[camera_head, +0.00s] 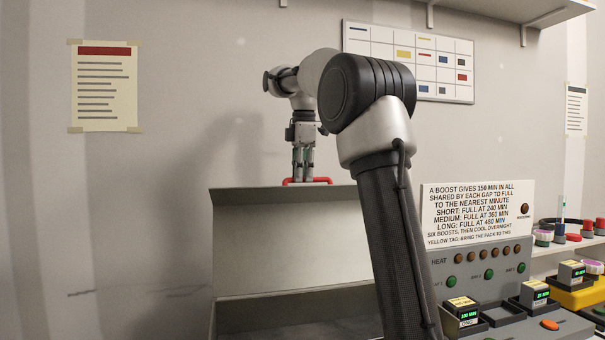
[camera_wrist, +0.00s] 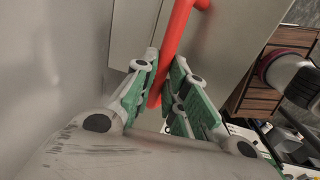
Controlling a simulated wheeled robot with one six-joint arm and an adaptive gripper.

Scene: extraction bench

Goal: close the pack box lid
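The pack box stands below the wall with its grey lid (camera_head: 285,240) raised upright at the back. The box's dark inside (camera_head: 290,322) shows below the lid, partly cut off by the frame. A red bar handle (camera_head: 321,181) runs along the lid's top edge, and it also shows in the wrist view (camera_wrist: 176,35). My gripper (camera_head: 303,178) points down at the handle from above. In the wrist view its green-padded fingers (camera_wrist: 165,72) lie close on both sides of the red bar and look shut on it. My arm hides the lid's right part.
A grey control panel (camera_head: 480,262) with a text sign (camera_head: 477,212) stands right of the box. Small packs with green displays (camera_head: 467,313) sit in front of it. A shelf (camera_head: 505,10) overhangs at top right. The space left of the lid is clear.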

